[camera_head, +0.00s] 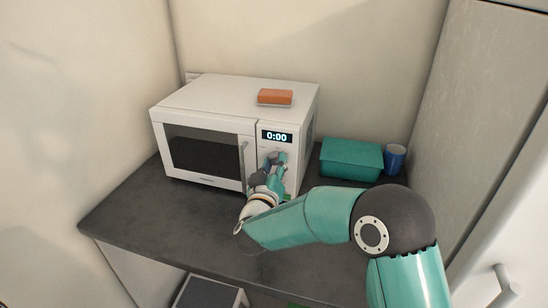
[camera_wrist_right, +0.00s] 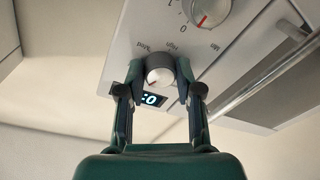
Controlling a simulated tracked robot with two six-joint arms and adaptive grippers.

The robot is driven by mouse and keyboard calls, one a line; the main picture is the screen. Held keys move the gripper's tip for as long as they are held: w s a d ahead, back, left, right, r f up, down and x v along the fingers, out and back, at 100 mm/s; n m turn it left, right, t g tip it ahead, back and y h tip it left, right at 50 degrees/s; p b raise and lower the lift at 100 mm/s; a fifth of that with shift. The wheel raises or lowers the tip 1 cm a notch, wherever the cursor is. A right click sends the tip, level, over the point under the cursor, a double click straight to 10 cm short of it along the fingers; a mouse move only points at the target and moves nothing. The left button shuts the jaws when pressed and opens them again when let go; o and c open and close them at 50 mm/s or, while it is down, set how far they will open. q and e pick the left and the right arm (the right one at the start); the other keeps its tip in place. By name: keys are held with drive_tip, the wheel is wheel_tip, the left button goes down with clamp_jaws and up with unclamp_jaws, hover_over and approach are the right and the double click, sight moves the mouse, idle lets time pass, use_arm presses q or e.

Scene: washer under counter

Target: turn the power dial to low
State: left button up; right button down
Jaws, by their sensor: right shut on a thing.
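The white microwave (camera_head: 205,98) stands on the dark counter, its door closed and its display (camera_head: 277,137) reading 0:00. My right gripper (camera_head: 275,161) is at the control panel just below the display and hides the dial there. In the right wrist view, the gripper (camera_wrist_right: 160,76) has its fingers on both sides of the silver power dial (camera_wrist_right: 159,74), shut on it. Printed words, one of them "High", sit beside this dial. Its pointer direction is too small to tell. A second dial (camera_wrist_right: 209,10), marked with numbers and "Min", sits apart from the fingers. My left gripper is not in view.
An orange block (camera_head: 275,97) lies on top of the microwave. A teal box (camera_head: 350,160) and a blue cup (camera_head: 395,158) stand to its right. The microwave door handle (camera_head: 243,165) is close to the left of my gripper. The front left counter (camera_head: 150,215) is clear.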

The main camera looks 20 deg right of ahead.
drive_tip(key=shift+s+f+n+y+p, duration=0.1)
drive_tip(key=shift+f+n+y+p, duration=0.05)
drive_tip(key=shift+n+p, duration=0.95)
drive_tip(key=shift+f+n+y+p, duration=0.15)
drive_tip(key=shift+n+p, duration=0.5)
drive_tip(key=shift+n, duration=0.85)
drive_tip(key=c, duration=1.1)
unclamp_jaws()
drive_tip(key=shift+o, duration=1.7)
drive_tip(key=shift+r, duration=0.2)
